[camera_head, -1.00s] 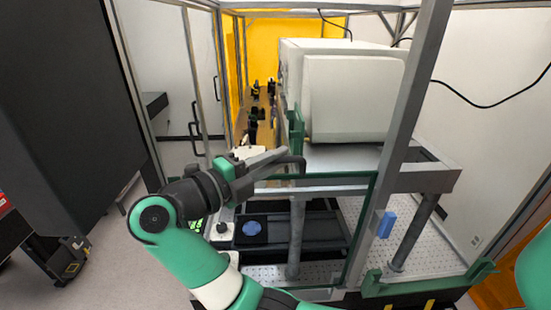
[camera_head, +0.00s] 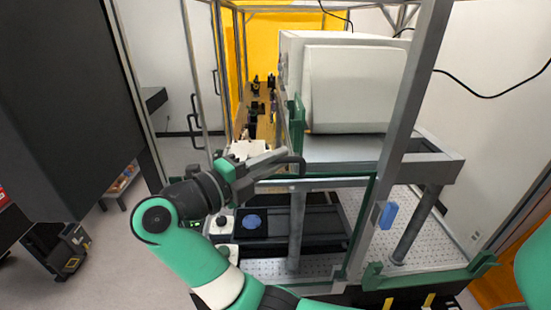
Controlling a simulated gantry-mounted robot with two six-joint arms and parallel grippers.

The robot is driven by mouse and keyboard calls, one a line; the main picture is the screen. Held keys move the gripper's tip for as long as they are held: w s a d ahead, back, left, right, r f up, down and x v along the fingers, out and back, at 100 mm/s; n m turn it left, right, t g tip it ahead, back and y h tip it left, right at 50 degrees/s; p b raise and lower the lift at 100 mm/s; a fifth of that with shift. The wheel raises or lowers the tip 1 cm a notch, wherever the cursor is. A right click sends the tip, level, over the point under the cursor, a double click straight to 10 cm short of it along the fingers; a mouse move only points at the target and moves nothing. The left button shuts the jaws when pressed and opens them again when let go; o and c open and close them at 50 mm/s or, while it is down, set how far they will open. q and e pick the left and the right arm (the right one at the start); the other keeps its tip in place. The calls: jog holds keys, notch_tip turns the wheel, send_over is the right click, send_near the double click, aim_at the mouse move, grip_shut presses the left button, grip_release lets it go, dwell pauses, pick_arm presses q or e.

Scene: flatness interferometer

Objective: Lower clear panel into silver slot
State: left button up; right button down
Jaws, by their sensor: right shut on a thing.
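The clear panel (camera_head: 362,222) is see-through and shows mainly by its dark green edges. It stands roughly upright in front of the instrument. My right gripper (camera_head: 292,162) is shut on it at its top edge. The panel's lower edge is faint, and I cannot tell whether it touches anything. A silver horizontal bar (camera_head: 325,183) crosses just below the panel's top edge. I cannot make out the silver slot's opening. My left gripper is not in view.
A white boxy housing (camera_head: 350,90) stands behind on a grey platform. A silver upright post (camera_head: 408,110) rises right of the panel, with a blue block (camera_head: 387,215) beside it. Green brackets (camera_head: 375,277) sit along the front edge. A perforated plate (camera_head: 400,250) lies below.

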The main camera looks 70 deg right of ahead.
aim_at(273, 177)
jog(key=shift+f+b, duration=1.15)
jog(key=shift+f, duration=0.6)
jog(key=c, duration=0.8)
grip_release()
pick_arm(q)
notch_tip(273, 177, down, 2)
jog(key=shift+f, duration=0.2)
pick_arm(e)
jog(key=shift+o, duration=0.2)
jog(key=shift+f, duration=0.15)
